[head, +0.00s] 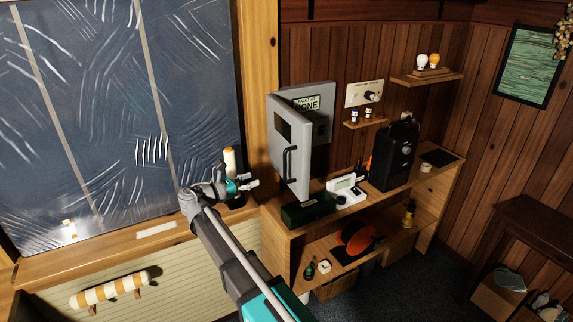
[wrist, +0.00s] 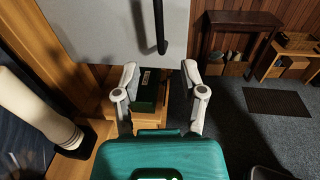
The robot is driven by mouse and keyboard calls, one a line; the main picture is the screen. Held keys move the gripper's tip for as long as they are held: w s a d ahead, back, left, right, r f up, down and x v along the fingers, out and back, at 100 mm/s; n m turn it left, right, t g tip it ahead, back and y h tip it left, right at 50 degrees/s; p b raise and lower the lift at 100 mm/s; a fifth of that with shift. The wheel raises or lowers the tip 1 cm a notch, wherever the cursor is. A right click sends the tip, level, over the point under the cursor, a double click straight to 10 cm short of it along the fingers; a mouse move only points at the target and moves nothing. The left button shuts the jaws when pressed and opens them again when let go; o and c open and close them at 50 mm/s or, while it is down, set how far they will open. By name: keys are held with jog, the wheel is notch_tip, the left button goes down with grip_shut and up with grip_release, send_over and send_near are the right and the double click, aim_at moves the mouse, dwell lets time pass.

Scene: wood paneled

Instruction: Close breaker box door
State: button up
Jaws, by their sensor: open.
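The grey breaker box (head: 320,130) is mounted on the wood wall, with a sign inside reading "NONE". Its door (head: 302,140) stands open, swung out from the wall, with a black bar handle (head: 287,165) on its face. My gripper (head: 254,184) is open and empty, left of the door and near its lower part. In the wrist view, the spread fingers of my gripper (wrist: 160,82) point toward the area below the door (wrist: 95,25). The lower end of the handle (wrist: 161,46) shows above and between the fingers. No contact with the door is visible.
A dark green box (head: 308,209) sits on the wooden shelf below the door. A white cylinder with an orange top (head: 229,160) stands close to my gripper, at left in the wrist view (wrist: 35,105). A black machine (head: 393,157) stands farther right on the shelf.

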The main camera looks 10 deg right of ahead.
jog(key=shift+a+r, duration=0.15)
jog(key=shift+r, duration=0.05)
jog(key=shift+w, duration=0.1)
send_over(285, 181)
jog(key=shift+w, duration=0.4)
dwell(0.6)
grip_shut()
dwell(0.4)
